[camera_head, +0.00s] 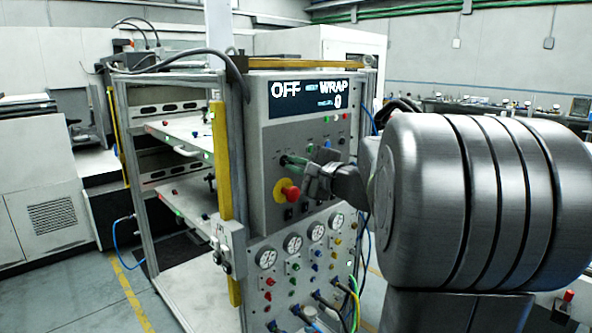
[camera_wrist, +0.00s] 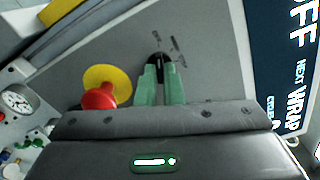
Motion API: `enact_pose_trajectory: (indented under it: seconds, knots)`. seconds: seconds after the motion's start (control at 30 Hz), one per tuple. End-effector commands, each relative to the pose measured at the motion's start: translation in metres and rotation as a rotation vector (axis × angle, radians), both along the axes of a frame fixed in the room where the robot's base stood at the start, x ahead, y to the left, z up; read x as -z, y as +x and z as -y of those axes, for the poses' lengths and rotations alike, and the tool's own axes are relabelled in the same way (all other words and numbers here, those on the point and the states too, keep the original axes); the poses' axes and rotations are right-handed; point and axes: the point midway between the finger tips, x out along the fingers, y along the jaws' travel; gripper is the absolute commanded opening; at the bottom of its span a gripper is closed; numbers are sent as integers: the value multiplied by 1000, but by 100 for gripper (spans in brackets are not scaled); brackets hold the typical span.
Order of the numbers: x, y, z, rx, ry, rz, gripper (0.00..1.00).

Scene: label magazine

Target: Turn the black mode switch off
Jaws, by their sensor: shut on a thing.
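The black mode switch (camera_wrist: 159,60) shows in the wrist view between the tips of my green fingers, on the grey control panel (camera_wrist: 205,60). Small dark markings lie on the panel beside it. My gripper (camera_wrist: 160,72) is shut on the switch. In the head view my gripper (camera_head: 287,161) reaches the panel from the right, and the switch is mostly hidden behind the fingers. The display (camera_head: 307,98) above reads OFF at its left and WRAP at its right.
A red push button (camera_wrist: 99,98) on a yellow disc sits close beside my fingers; it also shows below them in the head view (camera_head: 291,193). Gauges (camera_head: 293,242), small coloured knobs and hoses fill the lower panel. A yellow post (camera_head: 222,160) stands at the panel's left.

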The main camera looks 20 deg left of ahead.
Motion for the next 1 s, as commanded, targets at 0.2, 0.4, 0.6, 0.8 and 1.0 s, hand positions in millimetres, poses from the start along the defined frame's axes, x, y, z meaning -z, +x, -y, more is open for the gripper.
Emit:
enact_pose_trajectory:
  seconds: [0.2,0.4,0.6,0.8,1.0]
  knots:
    - [0,0,0,-1,-1,-2,23]
    - [0,0,0,0,0,-2,29]
    - [1,-1,5,1,0,-2,29]
    - [1,-13,34,4,1,-1,29]
    - [2,-29,74,5,0,-1,29]
